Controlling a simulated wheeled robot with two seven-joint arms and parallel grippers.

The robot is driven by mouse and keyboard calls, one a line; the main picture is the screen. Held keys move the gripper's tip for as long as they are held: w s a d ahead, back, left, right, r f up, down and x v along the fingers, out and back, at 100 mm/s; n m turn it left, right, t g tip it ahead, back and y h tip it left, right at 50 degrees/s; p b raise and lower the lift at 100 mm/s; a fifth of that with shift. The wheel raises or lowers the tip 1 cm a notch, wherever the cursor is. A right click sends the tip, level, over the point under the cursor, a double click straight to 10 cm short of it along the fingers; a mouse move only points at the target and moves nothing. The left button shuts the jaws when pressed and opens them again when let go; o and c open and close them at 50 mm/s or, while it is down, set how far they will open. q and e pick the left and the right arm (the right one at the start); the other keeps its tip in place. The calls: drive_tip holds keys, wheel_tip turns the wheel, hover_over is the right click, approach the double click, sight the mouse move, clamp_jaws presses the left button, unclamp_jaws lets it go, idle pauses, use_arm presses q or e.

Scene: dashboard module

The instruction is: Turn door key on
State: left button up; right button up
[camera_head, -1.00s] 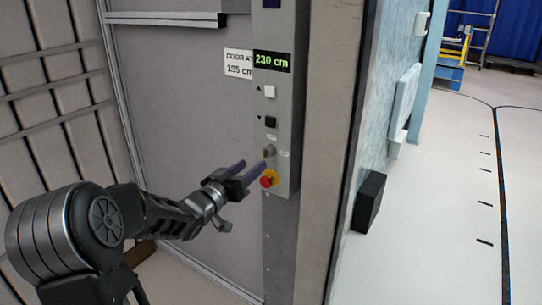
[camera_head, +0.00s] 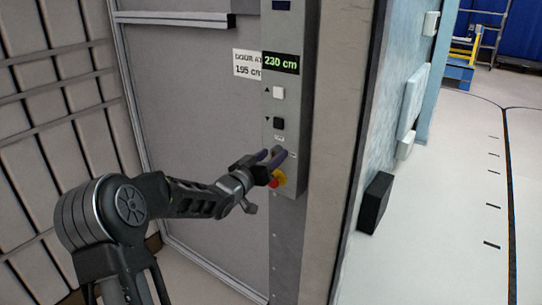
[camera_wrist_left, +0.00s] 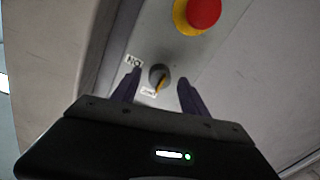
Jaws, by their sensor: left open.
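The door key (camera_wrist_left: 159,76) is a round grey switch with a yellow-orange pointer on the control panel (camera_head: 287,60). In the left wrist view the pointer aims at the lower of two small white labels; the upper label reads ON, turned over, and the lower is too blurred to read surely. My left gripper (camera_head: 271,155) is at the panel, its purple fingers open. In the left wrist view its fingertips (camera_wrist_left: 160,80) stand either side of the key, with gaps showing. In the head view the fingers mostly hide the key. My right gripper is not in view.
A red and yellow stop button (camera_head: 276,180) sits just below the key, close to the fingers. White (camera_head: 278,93) and black (camera_head: 278,123) buttons and a green "230 cm" display (camera_head: 281,63) are above. A grey door (camera_head: 190,100) lies left of the panel.

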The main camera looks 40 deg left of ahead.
use_arm(q)
drive_tip(key=shift+c, duration=0.2)
clamp_jaws()
idle(0.3)
drive_tip(key=shift+f+m+t+h+b, duration=0.1)
drive_tip(key=shift+m+t+h+b, duration=0.1)
drive_tip(key=shift+m+b, duration=4.45)
drive_tip(key=shift+f+m+t+h+b, duration=0.1)
drive_tip(key=shift+m+h+b, duration=0.1)
drive_tip(key=shift+m+b, duration=4.4)
drive_tip(key=shift+o, duration=0.2)
unclamp_jaws()
